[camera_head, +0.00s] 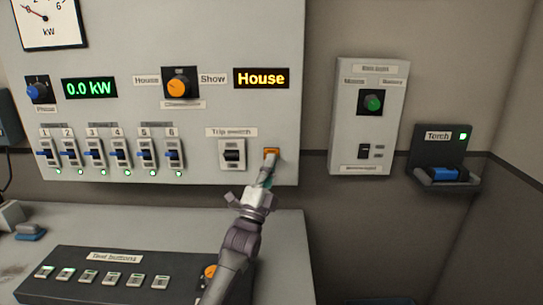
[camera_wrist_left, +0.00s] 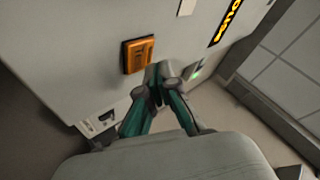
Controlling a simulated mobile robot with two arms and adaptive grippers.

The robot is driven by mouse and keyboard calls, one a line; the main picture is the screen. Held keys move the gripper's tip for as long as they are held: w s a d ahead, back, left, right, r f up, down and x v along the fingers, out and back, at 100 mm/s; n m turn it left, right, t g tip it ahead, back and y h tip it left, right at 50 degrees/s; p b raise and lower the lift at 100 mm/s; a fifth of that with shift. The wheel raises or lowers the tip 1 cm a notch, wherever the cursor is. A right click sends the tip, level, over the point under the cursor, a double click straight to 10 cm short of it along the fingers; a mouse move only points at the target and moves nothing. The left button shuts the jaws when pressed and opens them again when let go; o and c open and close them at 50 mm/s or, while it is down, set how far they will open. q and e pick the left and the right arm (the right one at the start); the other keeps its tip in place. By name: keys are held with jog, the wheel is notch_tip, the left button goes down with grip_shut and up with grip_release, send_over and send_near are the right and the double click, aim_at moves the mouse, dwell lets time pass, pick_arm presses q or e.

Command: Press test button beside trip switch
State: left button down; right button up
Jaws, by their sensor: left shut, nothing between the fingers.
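The orange test button (camera_head: 271,153) sits on the grey panel, to the right of the trip switch (camera_head: 232,155). In the left wrist view the button (camera_wrist_left: 138,54) is a raised orange block just beyond and left of my fingertips. My left gripper (camera_head: 267,172) is shut and empty, just below the button in the head view. In the left wrist view its fingertips (camera_wrist_left: 158,80) are close to the panel; I cannot tell whether they touch the button. My right gripper is in neither view.
Several numbered breakers (camera_head: 110,153) line the panel's lower left. A desk box with buttons (camera_head: 105,275) is below. A small wall box (camera_head: 368,118) and a torch holder (camera_head: 445,160) are to the right. The wall between the panel and the wall box is clear.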

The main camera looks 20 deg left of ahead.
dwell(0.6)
pick_arm(q)
jog(key=shift+w+a+b, duration=0.1)
jog(key=shift+w+b, duration=0.35)
jog(key=shift+w+a+b, duration=0.1)
jog(key=shift+w+b, duration=0.15)
jog(key=shift+b, duration=0.05)
dwell(0.4)
jog(key=shift+s+r, duration=0.1)
dwell(0.3)
jog(key=shift+s+p, duration=0.55)
jog(key=shift+s, duration=0.1)
jog(key=shift+d, duration=0.2)
jog(key=s+p, duration=0.1)
jog(key=s, duration=0.1)
jog(key=s+d+p, duration=0.1)
jog(key=s+p, duration=0.1)
jog(key=shift+s+d, duration=0.15)
jog(key=shift+s, duration=0.25)
